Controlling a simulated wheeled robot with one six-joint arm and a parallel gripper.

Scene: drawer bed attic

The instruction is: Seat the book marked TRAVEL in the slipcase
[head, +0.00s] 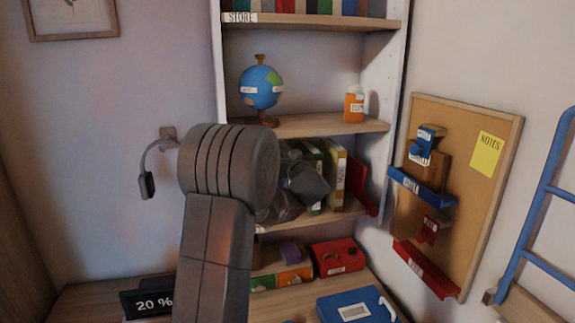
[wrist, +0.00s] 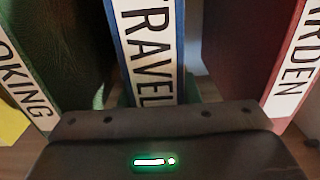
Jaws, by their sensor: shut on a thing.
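The TRAVEL book (wrist: 147,50) stands in the middle of the wrist view, with a white spine label and blue edges. My gripper (wrist: 155,118) is directly in front of its spine and shut on it; the fingertips are not clearly visible. A green edge (wrist: 193,88) shows low behind the book, and I cannot tell whether it is the slipcase. In the head view my arm hides the TRAVEL book and most of the gripper in front of the middle shelf. I cannot make out the slipcase for certain.
A green book ending in "OKING" (wrist: 22,85) leans at left and a red book ending in "RDEN" (wrist: 298,75) at right. A globe (head: 260,87) and orange bottle (head: 354,105) stand on the shelf above. A red box (head: 338,258) and blue box (head: 352,307) are below.

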